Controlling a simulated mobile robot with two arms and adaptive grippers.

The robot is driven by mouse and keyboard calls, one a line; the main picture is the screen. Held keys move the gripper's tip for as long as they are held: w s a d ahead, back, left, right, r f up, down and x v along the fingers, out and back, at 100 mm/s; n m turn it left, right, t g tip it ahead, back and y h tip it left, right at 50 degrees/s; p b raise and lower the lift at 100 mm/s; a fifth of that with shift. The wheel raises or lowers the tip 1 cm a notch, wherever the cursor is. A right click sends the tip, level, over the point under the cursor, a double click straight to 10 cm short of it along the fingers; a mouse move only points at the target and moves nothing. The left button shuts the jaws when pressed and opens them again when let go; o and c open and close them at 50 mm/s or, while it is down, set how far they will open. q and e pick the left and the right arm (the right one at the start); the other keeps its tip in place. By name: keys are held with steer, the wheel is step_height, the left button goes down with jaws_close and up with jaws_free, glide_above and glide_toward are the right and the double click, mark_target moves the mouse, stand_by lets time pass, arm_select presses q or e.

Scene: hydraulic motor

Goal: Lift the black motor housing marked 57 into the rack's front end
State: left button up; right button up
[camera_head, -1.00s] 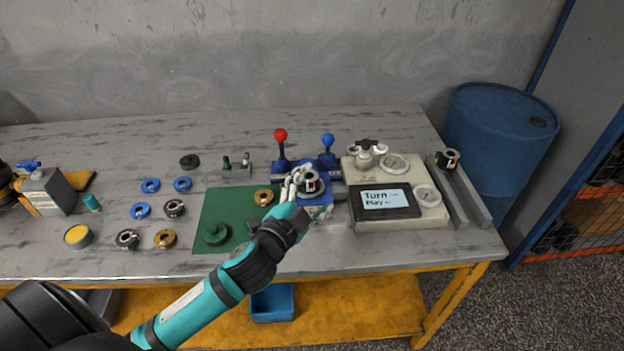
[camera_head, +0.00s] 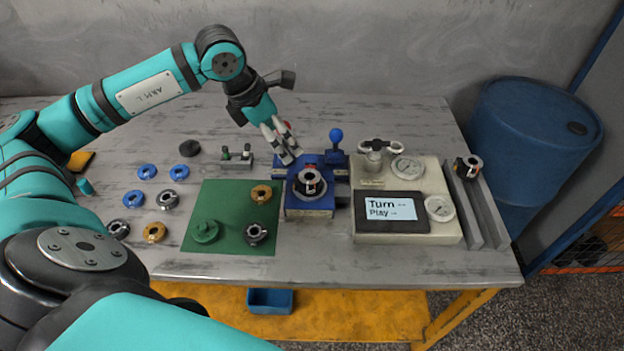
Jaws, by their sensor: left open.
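My left gripper (camera_head: 287,152) is open and points down at the back left of the blue fixture (camera_head: 312,211). Its fingers are around or in front of the red-knobbed lever (camera_head: 287,126), which they mostly hide; contact cannot be told. A black and silver housing (camera_head: 311,183) sits upright in the blue fixture, just in front of the fingers. A similar dark housing (camera_head: 256,234) lies on the green mat (camera_head: 230,240). Another black housing (camera_head: 468,167) sits at the far end of the grey rack (camera_head: 479,215); the rack's front end is empty. No 57 is readable. My right gripper is out of view.
A blue-knobbed lever (camera_head: 336,136) stands behind the fixture. A cream gauge box (camera_head: 432,232) with a screen reading "Turn, Play" (camera_head: 391,211) stands between fixture and rack. Several blue, dark and gold rings lie left of the mat. A blue barrel (camera_head: 530,140) stands beyond the table.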

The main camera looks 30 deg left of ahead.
arm_select(q)
steer(key=p, duration=0.2)
glide_above(309, 175)
steer(key=s, duration=0.3)
steer(key=f, duration=1)
steer(key=shift+a, duration=0.25)
steer(key=p+x, duration=0.2)
steer(key=x, duration=0.2)
steer(key=shift+w+d+f, duration=0.15)
steer(key=shift+d+f, duration=0.05)
steer(key=shift+f, duration=0.15)
steer(key=shift+w+f, duration=0.15)
steer(key=shift+f, duration=0.3)
steer(key=c, duration=1.6)
steer(key=shift+r, duration=0.1)
jaws_close()
steer(key=shift+w+r, duration=0.1)
steer(key=shift+r, duration=0.35)
step_height(309, 175, up, 9)
steer(key=b, duration=0.2)
